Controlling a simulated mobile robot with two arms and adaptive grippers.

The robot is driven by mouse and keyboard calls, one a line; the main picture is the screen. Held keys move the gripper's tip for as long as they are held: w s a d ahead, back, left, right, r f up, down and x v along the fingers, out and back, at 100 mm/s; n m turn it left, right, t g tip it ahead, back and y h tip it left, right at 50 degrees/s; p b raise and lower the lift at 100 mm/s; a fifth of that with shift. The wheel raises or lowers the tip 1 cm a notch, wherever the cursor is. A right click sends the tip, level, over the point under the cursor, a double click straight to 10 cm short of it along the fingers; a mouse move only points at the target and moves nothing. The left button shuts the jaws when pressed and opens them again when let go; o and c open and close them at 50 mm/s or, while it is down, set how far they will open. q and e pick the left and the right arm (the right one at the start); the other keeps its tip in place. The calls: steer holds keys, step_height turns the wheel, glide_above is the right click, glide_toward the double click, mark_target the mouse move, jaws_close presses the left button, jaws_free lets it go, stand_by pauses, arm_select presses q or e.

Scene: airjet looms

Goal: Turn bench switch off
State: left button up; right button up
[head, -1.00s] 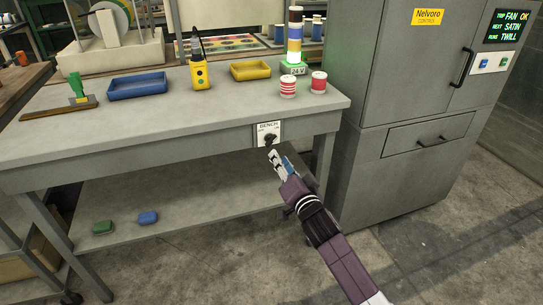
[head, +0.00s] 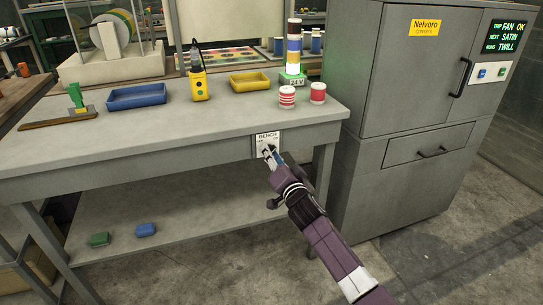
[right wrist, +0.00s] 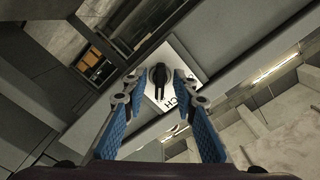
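The bench switch (head: 268,145) is a black rotary knob on a white plate marked BENCH, on the front edge of the grey workbench. In the right wrist view the black knob (right wrist: 159,76) sits on its white plate (right wrist: 180,62), between and beyond my fingertips. My right gripper (head: 270,155) is at the plate in the head view and partly covers the knob. In the right wrist view its blue-padded fingers (right wrist: 157,84) are apart, one on each side of the knob; contact cannot be told. My left gripper is not in view.
The grey workbench (head: 130,132) holds a blue tray (head: 150,96), a yellow tray (head: 250,81), a yellow handheld device (head: 200,85), red-and-white spools (head: 318,93) and a lit signal tower (head: 293,50). A grey control cabinet (head: 400,150) stands close on the right.

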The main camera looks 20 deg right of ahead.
jaws_close()
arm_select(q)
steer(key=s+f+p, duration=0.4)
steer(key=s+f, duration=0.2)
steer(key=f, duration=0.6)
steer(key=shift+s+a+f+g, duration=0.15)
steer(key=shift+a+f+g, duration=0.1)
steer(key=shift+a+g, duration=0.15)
arm_select(e)
steer(key=shift+d+f+n, duration=0.1)
steer(key=shift+n, duration=8.9)
